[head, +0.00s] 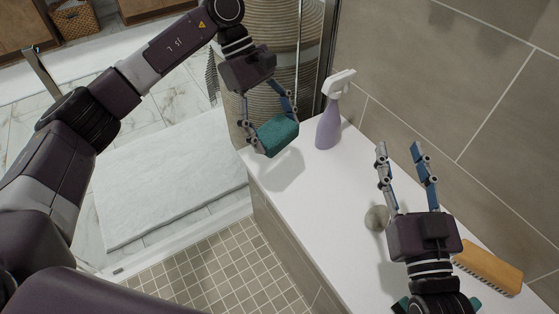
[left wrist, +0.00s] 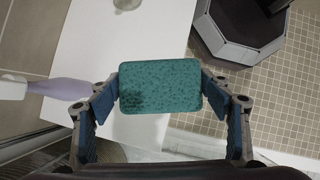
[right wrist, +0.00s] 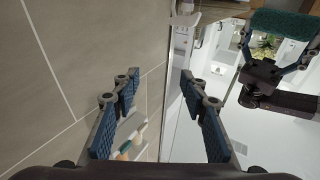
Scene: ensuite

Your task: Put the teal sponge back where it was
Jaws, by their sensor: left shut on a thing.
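The teal sponge (head: 278,135) is held between the fingers of my left gripper (head: 270,122), above the far end of the white bench top (head: 335,205). In the left wrist view the sponge (left wrist: 160,86) spans the gap between both finger pads, level, with the bench and tiled floor below it. It also shows at the upper right of the right wrist view (right wrist: 283,24). My right gripper (head: 402,160) is open and empty above the nearer part of the bench, with its fingers pointing toward the far end. No marked place for the sponge shows.
A purple spray bottle (head: 329,120) with a white head stands on the bench, right of the sponge. A small round glassy thing (head: 377,217) is beside my right gripper. A wooden brush (head: 488,270) lies by the tiled wall. The bench middle is clear.

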